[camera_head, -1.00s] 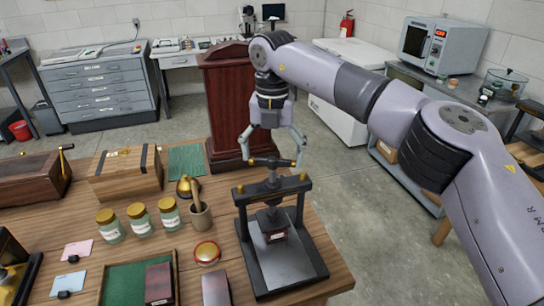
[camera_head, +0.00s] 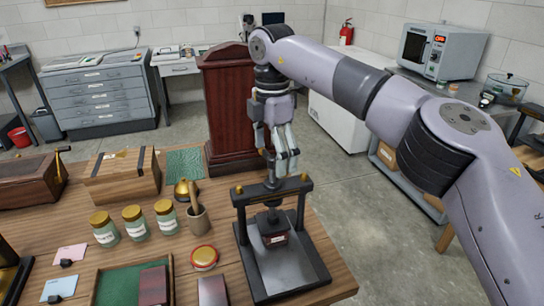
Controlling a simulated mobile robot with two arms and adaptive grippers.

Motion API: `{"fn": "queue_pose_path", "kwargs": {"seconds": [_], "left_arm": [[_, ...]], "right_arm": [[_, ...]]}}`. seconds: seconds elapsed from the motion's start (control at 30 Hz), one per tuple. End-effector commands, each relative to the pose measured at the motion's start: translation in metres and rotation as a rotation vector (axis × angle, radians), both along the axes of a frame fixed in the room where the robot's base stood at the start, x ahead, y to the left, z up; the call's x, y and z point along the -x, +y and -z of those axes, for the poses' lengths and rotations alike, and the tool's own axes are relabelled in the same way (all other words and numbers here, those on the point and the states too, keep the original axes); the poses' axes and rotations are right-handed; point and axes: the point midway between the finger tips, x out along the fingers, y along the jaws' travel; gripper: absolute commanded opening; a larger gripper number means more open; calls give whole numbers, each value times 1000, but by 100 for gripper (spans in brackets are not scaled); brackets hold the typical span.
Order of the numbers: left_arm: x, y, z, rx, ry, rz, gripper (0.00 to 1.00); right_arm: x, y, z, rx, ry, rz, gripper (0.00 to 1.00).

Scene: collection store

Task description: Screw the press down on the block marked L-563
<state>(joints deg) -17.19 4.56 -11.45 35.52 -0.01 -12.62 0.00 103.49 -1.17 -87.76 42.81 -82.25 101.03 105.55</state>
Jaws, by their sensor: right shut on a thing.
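A black screw press (camera_head: 240,200) with brass nuts on its posts stands at the right end of the wooden table. A dark reddish block (camera_head: 277,239) with a small pale label lies on the press bed under the plate; the label is too small to read. My right gripper (camera_head: 281,166) comes down from above and is shut on the press handle at the top of the screw. The handle is mostly hidden between the fingers. The plate sits at or very near the block's top; I cannot tell whether it touches. My left gripper is not in view.
A wooden cabinet (camera_head: 228,105) stands behind.

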Motion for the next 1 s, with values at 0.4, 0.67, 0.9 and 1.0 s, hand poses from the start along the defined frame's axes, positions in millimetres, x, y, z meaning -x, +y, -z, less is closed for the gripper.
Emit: {"fn": "queue_pose_path", "kwargs": {"seconds": [0.4,0.67,0.9,1.0], "left_arm": [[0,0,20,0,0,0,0],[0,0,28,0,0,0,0],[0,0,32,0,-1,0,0],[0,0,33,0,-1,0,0]], "right_arm": [[3,1,9,6,13,385,59],[3,1,8,8,13,576,59],[3,1,7,8,14,687,59],[3,1,7,9,13,711,59]]}}
